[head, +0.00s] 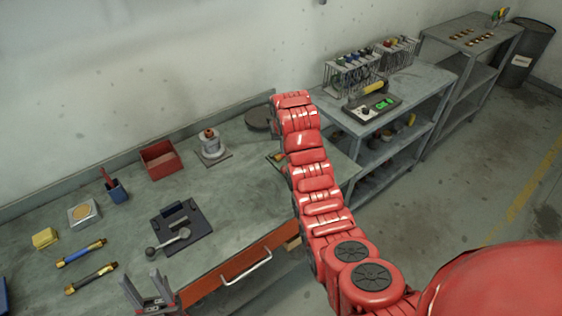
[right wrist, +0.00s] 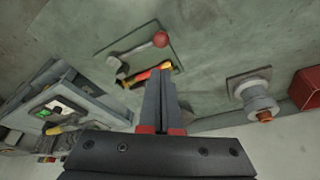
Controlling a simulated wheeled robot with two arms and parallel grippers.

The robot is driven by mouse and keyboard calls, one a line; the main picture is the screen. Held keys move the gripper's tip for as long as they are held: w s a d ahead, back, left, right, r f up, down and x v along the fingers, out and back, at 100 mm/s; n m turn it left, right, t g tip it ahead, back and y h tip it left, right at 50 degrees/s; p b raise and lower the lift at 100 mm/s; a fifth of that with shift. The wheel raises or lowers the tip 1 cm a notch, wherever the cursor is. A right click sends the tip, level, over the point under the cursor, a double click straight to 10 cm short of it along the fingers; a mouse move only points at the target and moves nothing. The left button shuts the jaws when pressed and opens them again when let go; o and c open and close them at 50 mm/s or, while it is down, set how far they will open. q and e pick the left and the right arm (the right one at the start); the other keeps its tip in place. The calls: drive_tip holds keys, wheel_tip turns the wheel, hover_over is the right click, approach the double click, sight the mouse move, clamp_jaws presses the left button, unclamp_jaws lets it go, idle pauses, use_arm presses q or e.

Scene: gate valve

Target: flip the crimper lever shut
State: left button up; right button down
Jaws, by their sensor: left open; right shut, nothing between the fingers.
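A lever with a red ball knob (right wrist: 160,40) shows in the right wrist view, on a plate (right wrist: 128,50) on the bench; I take it for the crimper lever. A short red piece with brass-yellow ends (right wrist: 148,76) lies beside it, partly behind my fingertips. My right gripper (right wrist: 162,74) is shut and empty, its tips over that piece and apart from the knob in the picture. In the head view my right arm hides most of this spot. My left gripper (head: 142,278) is open and empty at the bench's front edge.
A dark plate with a grey ball-ended handle (head: 168,243) lies mid-bench. Around it are a red bin (head: 160,158), a flanged fitting (head: 211,146), a blue cup (head: 117,191) and two hoses (head: 82,254). A grey shelf cart (head: 430,82) stands right of the bench.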

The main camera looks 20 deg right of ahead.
drive_tip(key=shift+f, duration=0.1)
idle(0.3)
drive_tip(key=shift+w+d+f+p, duration=0.1)
drive_tip(key=shift+f+p, duration=0.2)
drive_tip(key=shift+p, duration=0.1)
drive_tip(key=p+x, duration=0.3)
drive_tip(key=x, duration=0.3)
drive_tip(key=shift+f, duration=0.1)
drive_tip(key=shift+w+x, duration=0.2)
drive_tip(key=shift+x, duration=0.9)
drive_tip(key=shift+f, duration=0.3)
drive_tip(key=shift+f, duration=0.1)
